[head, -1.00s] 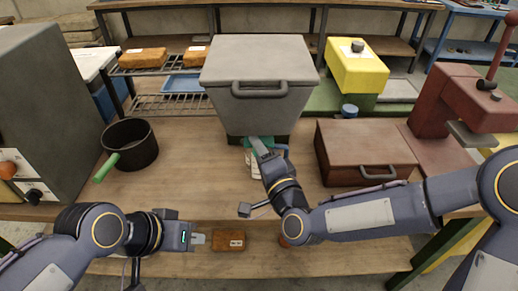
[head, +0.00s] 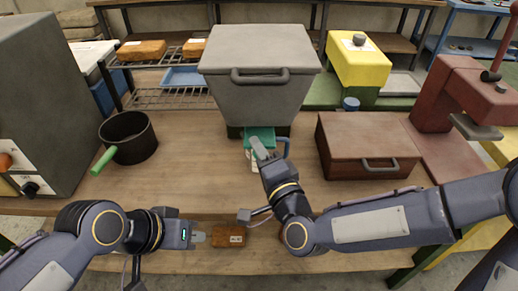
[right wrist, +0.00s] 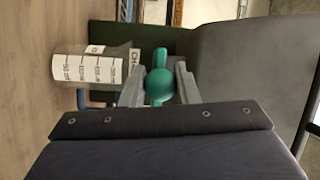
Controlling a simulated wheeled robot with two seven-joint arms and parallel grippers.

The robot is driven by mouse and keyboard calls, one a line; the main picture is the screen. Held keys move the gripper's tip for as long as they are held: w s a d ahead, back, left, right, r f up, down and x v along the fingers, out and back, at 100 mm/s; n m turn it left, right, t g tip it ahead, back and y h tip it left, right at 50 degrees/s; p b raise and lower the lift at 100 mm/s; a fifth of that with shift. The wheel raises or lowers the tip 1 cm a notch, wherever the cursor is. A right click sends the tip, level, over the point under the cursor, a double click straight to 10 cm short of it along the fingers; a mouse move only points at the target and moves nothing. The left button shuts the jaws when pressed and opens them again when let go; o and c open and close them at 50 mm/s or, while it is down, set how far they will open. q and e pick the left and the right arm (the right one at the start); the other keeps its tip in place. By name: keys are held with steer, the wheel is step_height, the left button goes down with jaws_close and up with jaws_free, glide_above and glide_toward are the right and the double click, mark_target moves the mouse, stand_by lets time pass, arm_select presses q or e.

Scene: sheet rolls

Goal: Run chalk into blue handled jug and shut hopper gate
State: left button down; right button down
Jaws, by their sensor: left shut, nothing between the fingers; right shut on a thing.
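The grey hopper (head: 259,95) with its closed lid stands at the back middle of the bench. A green gate plate (head: 258,134) sticks out under its front. My right gripper (head: 262,152) is shut on the gate's green knob, which shows between the fingers in the right wrist view (right wrist: 159,86). The jug (head: 253,162) stands below the gate, partly hidden by my gripper, with its blue handle (head: 284,146) to the right. In the right wrist view the jug (right wrist: 85,68) shows a white scale; its fill level is unclear. My left gripper (head: 200,237) is shut and empty.
A brown block (head: 229,236) lies just right of my left gripper. A dark pot (head: 133,138) with a green handle stands at the left. A brown case (head: 365,145) and a red press (head: 470,105) stand at the right. The bench between pot and jug is clear.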

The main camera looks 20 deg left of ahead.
steer(key=c, duration=1.4)
jaws_free()
steer(key=v, duration=0.7)
steer(key=shift+s+d+b, duration=0.25)
steer(key=shift+d+b, duration=0.05)
steer(key=shift+b, duration=0.05)
